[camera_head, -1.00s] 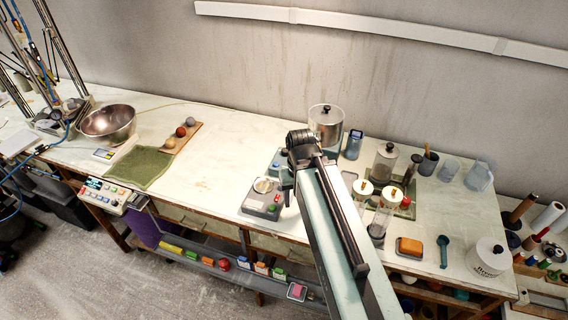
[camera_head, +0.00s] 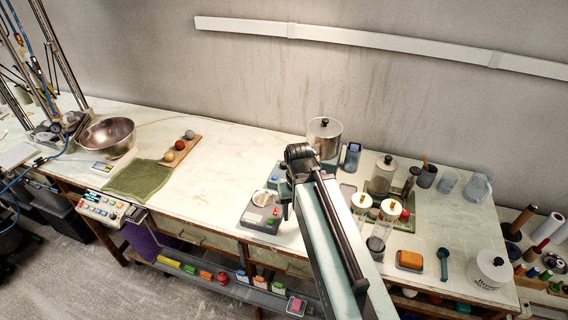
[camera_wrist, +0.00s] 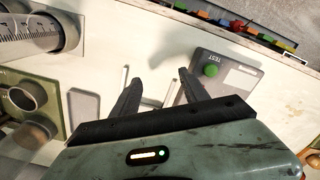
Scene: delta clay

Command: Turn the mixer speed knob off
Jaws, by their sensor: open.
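My gripper (camera_wrist: 158,88) is open and empty in the wrist view, with its two dark fingers apart above the pale table. In the head view its dark end (camera_head: 285,208) hangs beside the right edge of a grey box (camera_head: 258,222) with a round pale top and red and green buttons. In the wrist view a grey box with a green button (camera_wrist: 210,70) marked TEST lies just right of the fingers. A metal pot (camera_head: 325,136) stands behind my arm. I cannot make out which device is the mixer, or its speed knob; my arm hides part of this area.
Jars, a green tray and an orange block (camera_head: 410,260) crowd the bench right of my arm. A metal bowl (camera_head: 107,134), green cloth (camera_head: 138,180) and button panel (camera_head: 103,207) are at left. The table between cloth and grey box is clear.

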